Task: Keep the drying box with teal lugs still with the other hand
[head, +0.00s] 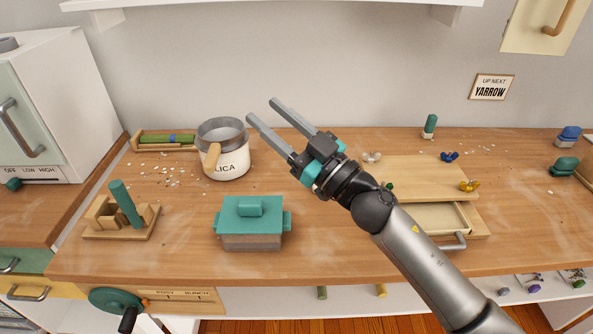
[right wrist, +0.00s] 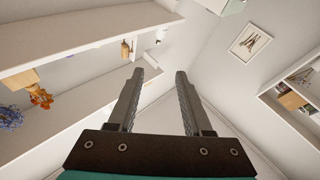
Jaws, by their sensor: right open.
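The drying box (head: 251,240) stands on the wooden worktop near its front edge, left of centre in the head view. It has a teal lid (head: 252,217) with a block handle and a teal lug on each side; the lid sits on it. My right gripper (head: 262,109) is open and empty, raised above the worktop, up and right of the box and pointing to the back left. In the right wrist view its two fingers (right wrist: 160,80) are apart with nothing between them. The box does not show in that view. My left gripper is not in view.
A silica pot (head: 227,167) stands behind the box, with white bits scattered to its left. A wooden block stand with a teal peg (head: 125,208) is at left. A wooden drawer unit (head: 415,183) is at right. Worktop beside the box is mostly clear.

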